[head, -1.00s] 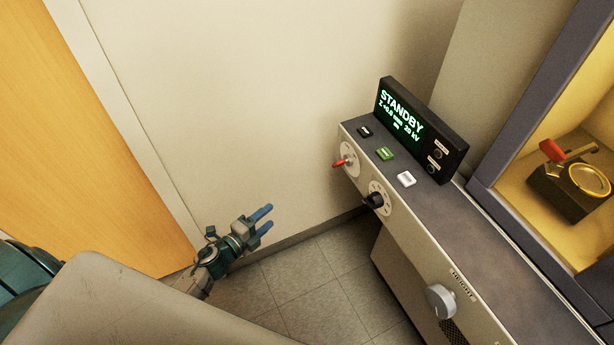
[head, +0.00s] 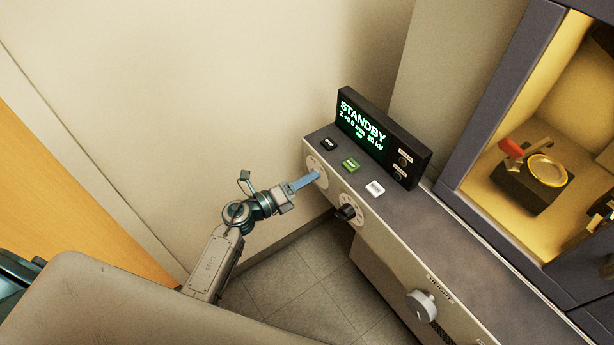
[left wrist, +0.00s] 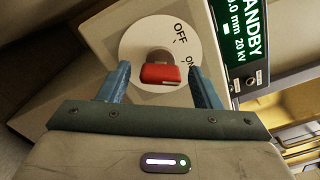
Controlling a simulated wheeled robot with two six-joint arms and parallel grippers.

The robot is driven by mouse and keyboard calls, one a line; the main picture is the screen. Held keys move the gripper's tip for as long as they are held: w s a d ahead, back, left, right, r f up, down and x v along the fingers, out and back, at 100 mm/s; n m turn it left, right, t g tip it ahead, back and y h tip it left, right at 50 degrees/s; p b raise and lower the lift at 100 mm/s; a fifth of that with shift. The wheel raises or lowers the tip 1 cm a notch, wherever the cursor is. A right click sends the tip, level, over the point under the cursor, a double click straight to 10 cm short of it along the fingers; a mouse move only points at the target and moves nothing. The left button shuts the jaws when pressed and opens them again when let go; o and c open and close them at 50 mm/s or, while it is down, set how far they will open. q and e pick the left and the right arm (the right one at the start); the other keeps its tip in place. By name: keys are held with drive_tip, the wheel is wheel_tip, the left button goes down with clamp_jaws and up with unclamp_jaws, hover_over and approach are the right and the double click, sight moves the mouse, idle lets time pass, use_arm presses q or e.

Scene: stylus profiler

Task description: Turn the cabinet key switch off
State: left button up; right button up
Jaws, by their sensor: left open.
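The key switch is a red key (left wrist: 160,73) on a round white dial (left wrist: 140,38) marked OFF and ON, seen in the left wrist view. My left gripper (left wrist: 164,80) is open, with one blue finger on each side of the red key and gaps between them. In the head view, my left gripper (head: 305,181) reaches the dial (head: 317,168) at the left end of the cabinet front (head: 385,255) and hides the key. The display (head: 362,128) reads STANDBY. My right gripper is not clearly in view.
A black knob (head: 345,212) sits right of the key dial, and a grey knob (head: 421,305) is farther along the front. Black, green and white buttons (head: 351,165) are on the top. A lit chamber (head: 540,140) stands at right. Floor (head: 300,275) shows below.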

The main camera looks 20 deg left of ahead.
use_arm(q)
drive_tip(key=shift+w+d, duration=0.3)
drive_tip(key=shift+w, duration=0.05)
drive_tip(key=c, duration=1)
use_arm(e)
drive_tip(key=shift+s+a+r, duration=0.1)
drive_tip(key=shift+a+r, duration=0.05)
drive_tip(key=shift+a, duration=0.15)
